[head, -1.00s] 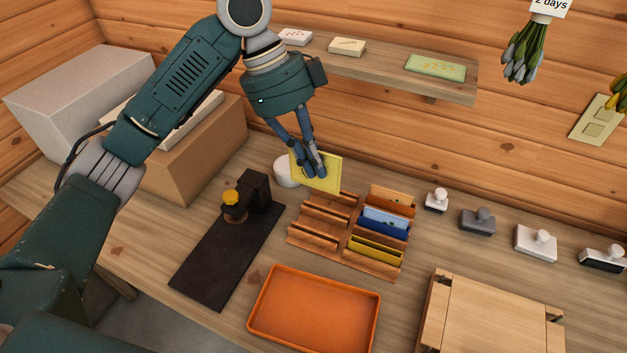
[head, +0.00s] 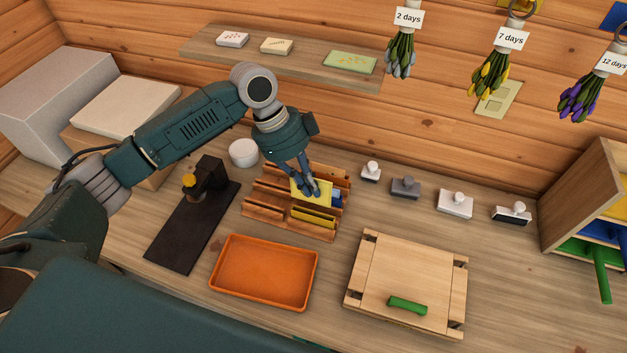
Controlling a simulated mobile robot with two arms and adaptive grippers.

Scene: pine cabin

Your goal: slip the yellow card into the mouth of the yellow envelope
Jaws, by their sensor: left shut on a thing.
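My left gripper (head: 309,193) is shut on the yellow card (head: 299,190), which hangs over the wooden rack (head: 262,221). The yellow envelope (head: 314,216) stands in the front right slot of the rack. The card is just above and behind the envelope in the picture; I cannot tell whether they touch. The blue envelope (head: 336,198) behind is partly hidden by the gripper and card. An orange-brown envelope (head: 330,172) stands in the rearmost slot. My right gripper is not in view.
An orange tray (head: 264,272) lies in front of the rack. Several stamps (head: 405,187) stand to the right. A wooden press (head: 408,280) with a green handle is front right. A shelf (head: 300,66) is above.

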